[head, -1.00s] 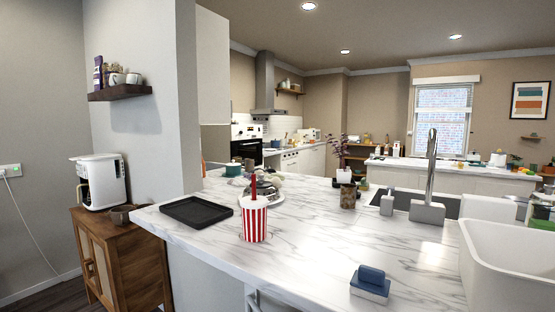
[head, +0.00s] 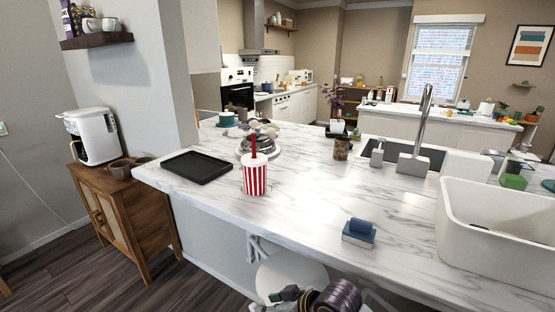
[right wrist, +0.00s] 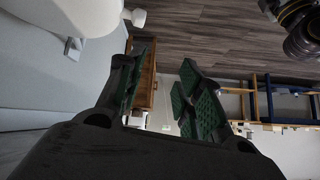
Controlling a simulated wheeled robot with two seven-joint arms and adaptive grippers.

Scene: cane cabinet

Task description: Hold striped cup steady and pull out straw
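The red-and-white striped cup (head: 255,178) stands upright on the marble counter, left of centre in the head view. A red straw (head: 253,146) stands up out of its top. My right gripper (head: 272,298) shows at the bottom edge of the head view, low in front of the counter and well apart from the cup. In the right wrist view my right gripper (right wrist: 163,65) is open, its green-padded fingers spread with nothing between them. The cup is not in the right wrist view. My left gripper is not in view.
A black tray (head: 197,167) lies left of the cup, and a plate stand (head: 258,147) is behind it. A blue-and-grey block (head: 359,233) sits near the counter's front edge (head: 300,249). A white stool (head: 291,272) stands below.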

